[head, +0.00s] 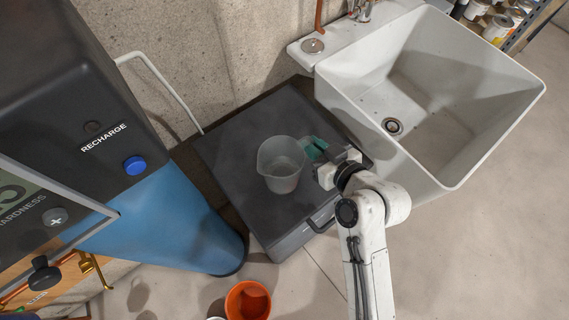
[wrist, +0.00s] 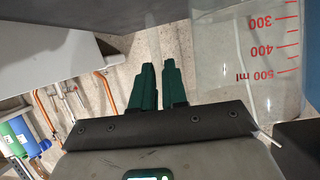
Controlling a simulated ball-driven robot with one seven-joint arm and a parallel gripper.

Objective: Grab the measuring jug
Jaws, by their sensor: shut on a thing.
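The measuring jug (head: 281,168) is clear, with its spout on the left in the head view. It stands upright on the dark top of a low grey cabinet (head: 235,135). My gripper (head: 313,148) reaches the jug's right side with its green fingers. The wrist view shows the fingers (wrist: 158,66) nearly together, with a narrow gap. The jug (wrist: 235,60) with red millilitre marks is close to the right of them there. My gripper is shut on the jug, but the exact part between the fingertips is hard to make out.
A deep white sink (head: 440,90) stands right of the cabinet, close to my arm. A blue cylinder (head: 170,225) under a dark recharge unit (head: 70,80) is at left. An orange bucket (head: 247,300) is on the floor in front. The cabinet top around the jug is clear.

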